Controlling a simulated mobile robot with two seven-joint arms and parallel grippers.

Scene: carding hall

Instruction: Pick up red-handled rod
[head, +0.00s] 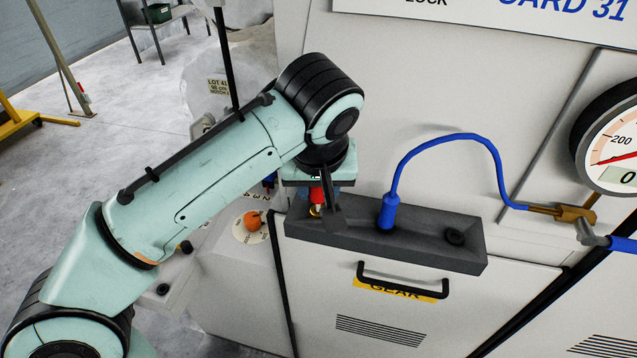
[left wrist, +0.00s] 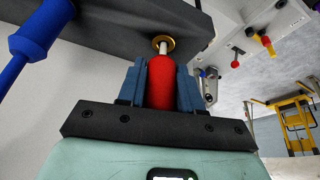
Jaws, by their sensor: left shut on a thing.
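The red-handled rod (head: 317,193) shows as a red handle at the left end of a dark grey block on the machine front. In the left wrist view its red handle (left wrist: 161,85) sits between the blue fingers, and its pale metal shank reaches a brass ring (left wrist: 163,43) in the block. My left gripper (head: 318,192) is shut on the red handle. The tip of the rod beyond the ring is hidden. My right gripper is in neither view.
The dark grey block (head: 420,240) also holds a blue-sleeved hose end (head: 388,212) and a black round socket (head: 455,237). A black handle (head: 403,284) sits below. A gauge (head: 615,145) is at right. An orange knob (head: 252,220) is left of the block.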

